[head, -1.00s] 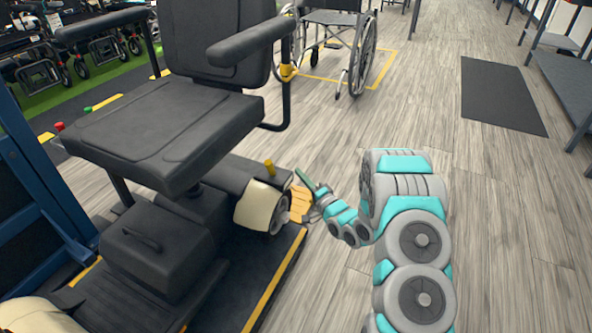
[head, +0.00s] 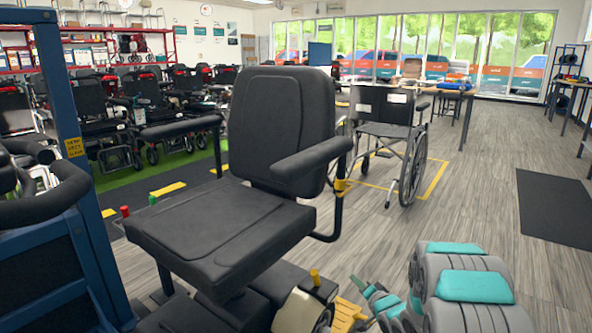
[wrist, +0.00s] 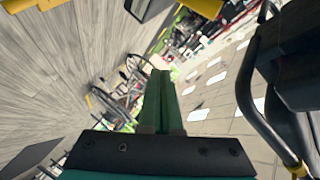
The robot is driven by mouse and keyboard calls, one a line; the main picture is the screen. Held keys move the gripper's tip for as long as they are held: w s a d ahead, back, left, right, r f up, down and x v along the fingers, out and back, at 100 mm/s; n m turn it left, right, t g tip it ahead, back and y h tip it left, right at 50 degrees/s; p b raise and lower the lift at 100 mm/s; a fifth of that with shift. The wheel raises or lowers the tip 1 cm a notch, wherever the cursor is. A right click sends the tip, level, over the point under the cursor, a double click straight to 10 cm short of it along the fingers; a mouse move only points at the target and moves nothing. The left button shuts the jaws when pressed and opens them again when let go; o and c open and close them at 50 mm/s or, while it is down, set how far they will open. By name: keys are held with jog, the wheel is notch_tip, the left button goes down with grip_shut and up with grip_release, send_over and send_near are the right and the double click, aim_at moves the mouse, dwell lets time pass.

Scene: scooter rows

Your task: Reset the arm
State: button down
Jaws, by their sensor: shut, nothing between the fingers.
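My arm (head: 465,288) shows at the lower right of the head view, in grey and teal. My gripper (head: 357,284) is at its left end, low beside the rear of the black scooter (head: 225,225), close to a yellow piece on the floor. I cannot tell from the head view whether it touches anything. In the wrist view the two green fingers of my gripper (wrist: 162,78) lie together, shut with nothing between them. The lower part of my arm is cut off by the bottom of the head view.
A wheelchair (head: 385,140) stands behind the scooter inside a yellow floor outline. A blue frame (head: 85,200) stands at the left. Rows of scooters (head: 150,110) line the green strip. A dark mat (head: 555,207) lies on the right; wooden floor around it is clear.

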jog(key=s+d+r+n+g+h+p, duration=0.1)
jog(key=s+d+r+g+h, duration=0.2)
jog(key=s, duration=0.4)
jog(key=s+r+n+g+h, duration=0.1)
jog(key=s+r+g, duration=0.1)
jog(key=s+r, duration=0.3)
jog(key=s+d+r+n+g+h+p, duration=0.1)
jog(key=s+d+r+g+h, duration=0.15)
jog(key=s, duration=0.55)
jog(key=s+a+r+n+g, duration=0.1)
jog(key=s+a+r+g, duration=0.1)
jog(key=s, duration=0.9)
jog(key=s+a+r+n+g+y+p, duration=0.1)
jog(key=s+a+r+n+g, duration=0.1)
jog(key=s, duration=1)
jog(key=s+a+r+n+g+y, duration=0.1)
jog(key=s+a+r+g, duration=0.3)
jog(key=s, duration=0.8)
jog(key=shift+s+a+r+g, duration=0.15)
jog(key=shift+a+g, duration=0.3)
jog(key=shift+a, duration=0.65)
